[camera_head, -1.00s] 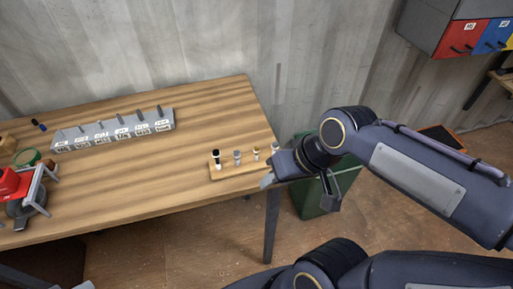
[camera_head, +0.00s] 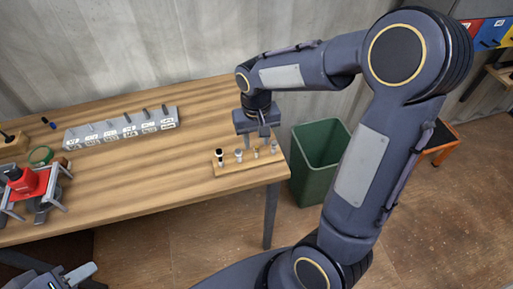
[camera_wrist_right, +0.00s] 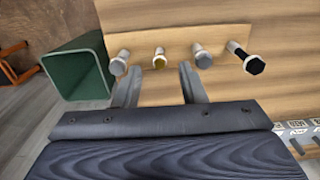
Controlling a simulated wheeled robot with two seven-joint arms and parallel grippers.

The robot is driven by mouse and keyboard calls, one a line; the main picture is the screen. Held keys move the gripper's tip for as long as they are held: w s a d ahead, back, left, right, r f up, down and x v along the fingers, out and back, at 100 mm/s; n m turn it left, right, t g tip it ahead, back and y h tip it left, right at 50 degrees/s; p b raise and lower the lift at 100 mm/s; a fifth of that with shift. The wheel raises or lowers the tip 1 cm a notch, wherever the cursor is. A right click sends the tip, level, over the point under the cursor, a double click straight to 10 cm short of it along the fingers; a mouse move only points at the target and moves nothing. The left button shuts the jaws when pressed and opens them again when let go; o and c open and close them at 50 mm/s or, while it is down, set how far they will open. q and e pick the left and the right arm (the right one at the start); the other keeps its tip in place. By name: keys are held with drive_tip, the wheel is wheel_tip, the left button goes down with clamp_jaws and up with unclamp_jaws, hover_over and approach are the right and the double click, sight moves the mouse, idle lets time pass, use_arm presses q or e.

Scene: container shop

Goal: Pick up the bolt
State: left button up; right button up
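Several bolts stand upright in a row in a small wooden block on the table's right end. In the head view they are a black-headed bolt (camera_head: 220,156), a grey bolt (camera_head: 239,154), a small bolt (camera_head: 256,152) and a silver bolt (camera_head: 274,146). My right gripper (camera_head: 263,133) hangs over the far side of the block. In the right wrist view its fingers (camera_wrist_right: 160,80) are apart and empty, with the gold-headed bolt (camera_wrist_right: 159,60) showing beyond the gap between them. My left gripper (camera_head: 70,276) is at the lower left, partly cut off; its opening is unclear.
The wooden table (camera_head: 150,185) carries a grey labelled rack (camera_head: 120,131) at the back. A green bin (camera_head: 318,165) stands right of the table. The table's middle is clear.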

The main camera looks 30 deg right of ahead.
drive_tip(key=shift+f, duration=1.4)
clamp_jaws()
drive_tip(key=shift+r, duration=0.1)
